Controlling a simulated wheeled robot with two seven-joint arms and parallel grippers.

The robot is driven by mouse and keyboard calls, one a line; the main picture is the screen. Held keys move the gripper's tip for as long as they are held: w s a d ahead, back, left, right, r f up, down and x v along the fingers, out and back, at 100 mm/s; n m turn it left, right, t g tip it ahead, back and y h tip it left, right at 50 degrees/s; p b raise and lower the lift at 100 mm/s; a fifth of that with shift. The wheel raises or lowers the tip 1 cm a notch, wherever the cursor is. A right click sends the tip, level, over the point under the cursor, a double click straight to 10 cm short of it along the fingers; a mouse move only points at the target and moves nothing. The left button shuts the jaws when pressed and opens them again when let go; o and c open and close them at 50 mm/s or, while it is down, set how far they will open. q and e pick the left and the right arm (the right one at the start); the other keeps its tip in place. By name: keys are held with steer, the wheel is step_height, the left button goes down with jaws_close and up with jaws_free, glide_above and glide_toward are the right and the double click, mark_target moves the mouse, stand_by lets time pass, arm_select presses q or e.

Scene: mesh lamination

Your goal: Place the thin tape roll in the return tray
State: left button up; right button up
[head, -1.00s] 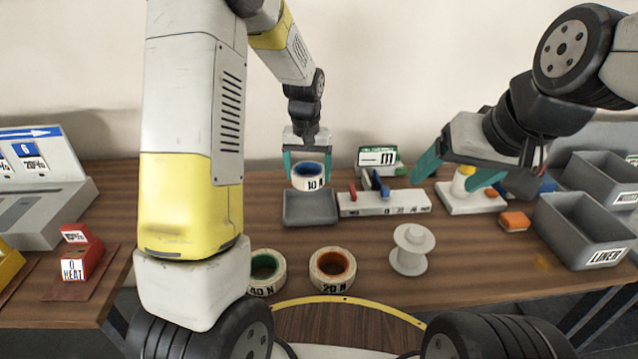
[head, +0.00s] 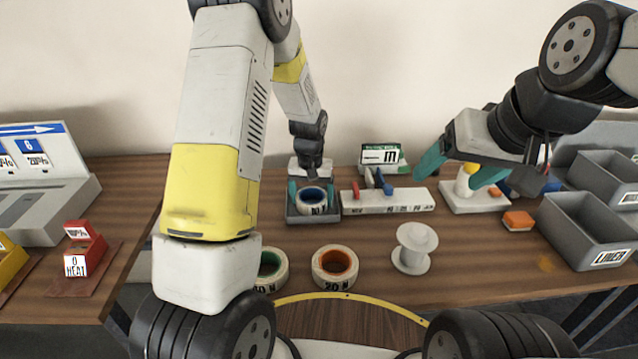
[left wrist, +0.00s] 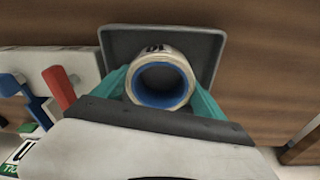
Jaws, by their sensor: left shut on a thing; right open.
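The thin tape roll (head: 312,208), white outside with a blue core, is inside the grey return tray (head: 298,220) at the back middle of the table. My left gripper (head: 311,196) is shut on the roll, a teal finger on each side. The left wrist view shows the roll (left wrist: 160,105) between the teal fingers, over the grey tray (left wrist: 210,45). I cannot tell whether the roll touches the tray floor. My right gripper (head: 452,172) is open and empty, above the table right of the tray.
Two other tape rolls, green-cored (head: 272,268) and orange-cored (head: 335,266), lie in front. A white spool (head: 414,248) stands right of them. A white block with levers (head: 388,203) is beside the tray. Grey bins (head: 585,232) stand at right, a red HEAT box (head: 84,254) at left.

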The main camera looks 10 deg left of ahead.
arm_select(q)
steer(key=o, duration=1.6)
steer(key=shift+f, duration=0.15)
step_height(320, 180, up, 12)
steer(key=s, duration=0.1)
steer(key=s+a+r+t+h, duration=0.1)
steer(key=s+a+r+t, duration=0.1)
steer(key=s+r, duration=0.95)
steer(key=s+r+t+h, duration=0.1)
steer(key=s+r, duration=0.4)
steer(key=s, duration=0.8)
steer(key=shift+s+a+m+t, duration=0.15)
steer(key=shift+s+m+t, duration=0.15)
steer(key=shift+t, duration=0.6)
